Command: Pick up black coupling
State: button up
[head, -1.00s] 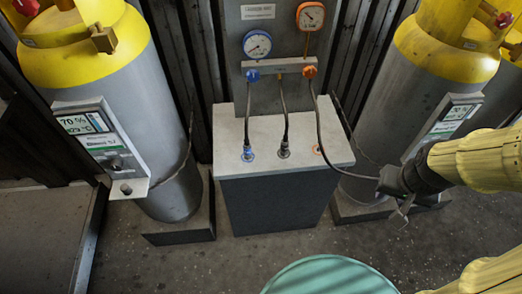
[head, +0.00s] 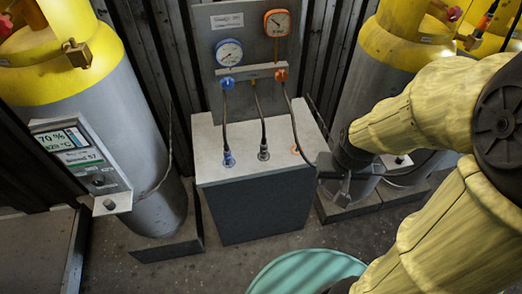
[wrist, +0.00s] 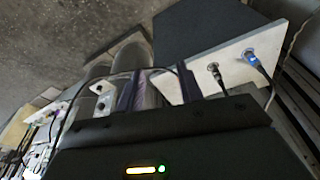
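The black coupling (head: 263,153) stands upright on the pale top of the grey cabinet (head: 258,212), with a dark hose rising from it. It also shows in the wrist view (wrist: 215,70), to the right of my fingers. My gripper (head: 336,180) is at the cabinet's right side, apart from the coupling. In the wrist view my gripper (wrist: 158,87) has its two fingers spread, with no coupling between them. A dark hose crosses near the fingers; whether it touches them I cannot tell.
A blue coupling (head: 228,158) stands left of the black one. An orange ring (head: 295,149) marks the cabinet top at right. Yellow-topped cylinders (head: 90,110) flank the cabinet. Gauges (head: 229,52) hang above. A teal drum (head: 300,272) stands in front.

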jog(key=shift+o, duration=1.3)
jog(key=shift+f, duration=0.1)
jog(key=w+a+f+n+h+b, duration=0.3)
jog(key=f+n+h+b, duration=0.15)
jog(key=f+n, duration=0.4)
jog(key=w+a+f+n+h+b, duration=0.35)
jog(key=f+n+h, duration=0.25)
jog(key=f+n, duration=0.25)
jog(key=w+a+f+n+t+b, duration=0.1)
jog(key=w+a+n+t, duration=0.1)
jog(key=a+n+t, duration=0.2)
jog(key=w+a+f+n+t+y+b, duration=0.1)
jog(key=a+n+t, duration=0.3)
jog(key=a, duration=0.4)
jog(key=w+a+f+n+t+b, duration=0.2)
jog(key=w+a+n+t+b, duration=0.1)
jog(key=a, duration=0.4)
jog(key=shift+w+f+n+t+y, duration=0.15)
jog(key=shift+w+n+t+y, duration=0.1)
jog(key=shift+n+t, duration=0.3)
jog(key=shift+w+f+n+t+y, duration=0.1)
jog(key=shift+w+f+n+t, duration=0.1)
jog(key=shift+n+t, duration=0.35)
